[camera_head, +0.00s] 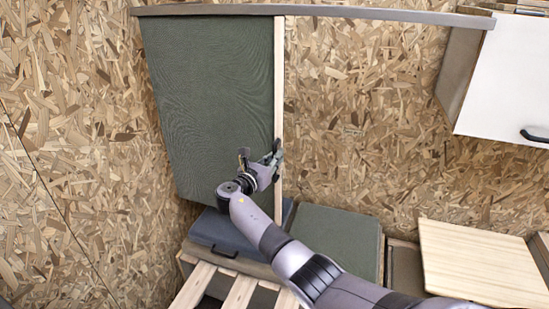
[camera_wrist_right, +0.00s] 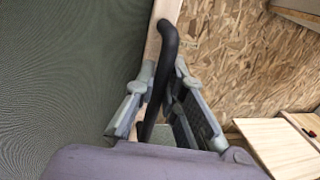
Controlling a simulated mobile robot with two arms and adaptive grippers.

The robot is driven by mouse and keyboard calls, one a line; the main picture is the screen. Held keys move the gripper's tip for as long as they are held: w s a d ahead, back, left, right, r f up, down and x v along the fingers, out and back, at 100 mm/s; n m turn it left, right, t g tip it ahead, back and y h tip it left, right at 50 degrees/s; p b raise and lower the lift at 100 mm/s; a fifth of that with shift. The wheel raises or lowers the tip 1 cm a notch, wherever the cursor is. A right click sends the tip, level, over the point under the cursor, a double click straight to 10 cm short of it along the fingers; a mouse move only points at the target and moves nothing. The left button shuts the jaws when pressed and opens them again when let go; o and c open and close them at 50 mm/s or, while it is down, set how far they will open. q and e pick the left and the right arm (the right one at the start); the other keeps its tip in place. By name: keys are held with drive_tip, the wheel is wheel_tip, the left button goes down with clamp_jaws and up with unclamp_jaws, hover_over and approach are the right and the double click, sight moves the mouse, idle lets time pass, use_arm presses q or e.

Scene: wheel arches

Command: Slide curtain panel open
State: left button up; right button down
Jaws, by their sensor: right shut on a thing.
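The curtain panel (camera_head: 205,90) is a dark green sheet hanging below a long grey rail (camera_head: 350,12), at the left of the wall. A pale wooden strip (camera_head: 279,80) runs down its right edge. In the right wrist view the green panel (camera_wrist_right: 65,70) fills the left side, and a black bar handle (camera_wrist_right: 167,45) stands at the strip. My right gripper (camera_head: 273,155) is at the strip, below mid-height. In the wrist view its fingers (camera_wrist_right: 160,100) are on either side of the handle, shut on it. My left gripper is not in view.
A white cabinet (camera_head: 503,80) with a black handle hangs at the upper right. Below are a blue-grey cushion (camera_head: 225,228), a green cushion (camera_head: 335,240), pale slats (camera_head: 240,292) and a light wooden board (camera_head: 480,262). The wall right of the panel, below the rail, is bare.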

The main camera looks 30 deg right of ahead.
drive_tip(key=shift+w+a+r, duration=0.1)
drive_tip(key=shift+a, duration=0.05)
drive_tip(key=c, duration=1.7)
unclamp_jaws()
drive_tip(key=shift+w+a, duration=0.15)
drive_tip(key=shift+w, duration=0.05)
drive_tip(key=shift+o, duration=0.2)
drive_tip(key=shift+s, duration=0.1)
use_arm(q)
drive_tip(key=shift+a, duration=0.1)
use_arm(e)
drive_tip(key=v, duration=1.2)
